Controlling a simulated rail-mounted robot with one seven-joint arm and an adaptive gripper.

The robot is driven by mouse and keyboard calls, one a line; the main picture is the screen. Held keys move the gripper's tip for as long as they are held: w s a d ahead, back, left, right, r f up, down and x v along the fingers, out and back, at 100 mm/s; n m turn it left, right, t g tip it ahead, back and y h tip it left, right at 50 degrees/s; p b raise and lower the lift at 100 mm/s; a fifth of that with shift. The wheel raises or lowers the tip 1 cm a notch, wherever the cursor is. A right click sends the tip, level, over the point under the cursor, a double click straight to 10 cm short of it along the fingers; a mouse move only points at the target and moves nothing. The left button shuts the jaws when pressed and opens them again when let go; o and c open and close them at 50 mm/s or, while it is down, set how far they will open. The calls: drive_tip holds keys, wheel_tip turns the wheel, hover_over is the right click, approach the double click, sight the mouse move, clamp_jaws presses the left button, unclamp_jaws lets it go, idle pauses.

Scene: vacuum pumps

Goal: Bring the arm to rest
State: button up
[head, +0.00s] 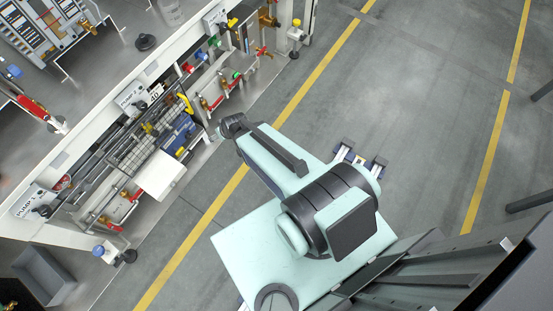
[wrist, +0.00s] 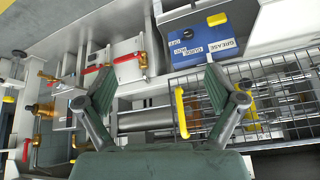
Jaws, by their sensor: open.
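My gripper (wrist: 160,88) shows in the wrist view, its two dark green fingers spread wide with nothing between them. It points at the pump bench, with a metal cylinder (wrist: 155,117) and a yellow handle (wrist: 181,112) behind the gap. I cannot tell the exact distance to them. In the head view my arm (head: 275,160) reaches up and left from its base over the floor, its dark far joint close to the bench edge. The gripper itself cannot be made out clearly there.
The pump bench (head: 75,150) runs diagonally along the left. It carries a wire mesh guard (wrist: 255,105), a blue grease box (wrist: 207,40) and red-handled valves (wrist: 130,58). A grey bin (head: 45,273) stands lower left. The grey floor (head: 400,90) on the right is mostly clear.

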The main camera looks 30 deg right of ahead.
drive_tip(key=s+d+f+g, duration=0.1)
drive_tip(key=s+f+g, duration=0.55)
drive_tip(key=s, duration=0.75)
drive_tip(key=s+d+f+g, duration=0.1)
drive_tip(key=s+g, duration=0.2)
drive_tip(key=s, duration=0.6)
drive_tip(key=s+d+f+g+h+p, duration=0.1)
drive_tip(key=s+g, duration=0.2)
drive_tip(key=s, duration=0.7)
drive_tip(key=shift+d+f+m, duration=0.35)
drive_tip(key=shift+d+m, duration=0.05)
drive_tip(key=shift+o, duration=0.6)
wheel_tip(320, 180, up, 8)
drive_tip(key=p, duration=0.8)
